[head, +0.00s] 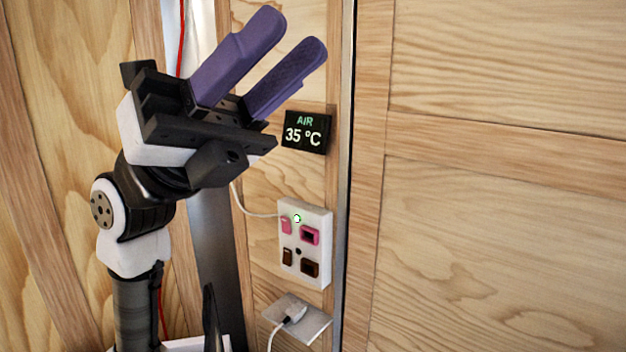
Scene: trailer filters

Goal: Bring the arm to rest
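My gripper (287,50) is raised in the upper left of the head view, with its two purple fingers pointing up and to the right. The fingers stand apart with a visible gap and nothing between them. My arm (137,250) rises from the lower left and bends at the wrist. The gripper appears clear of the wall, though its exact distance from it cannot be told.
A small display (305,132) reading "AIR 35 °C" is on the wooden wall (490,230). Below it is a white switch panel (318,222) with pink and brown switches. A white plug (294,309) with a cable sits on a plate lower down. The right side is bare wall.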

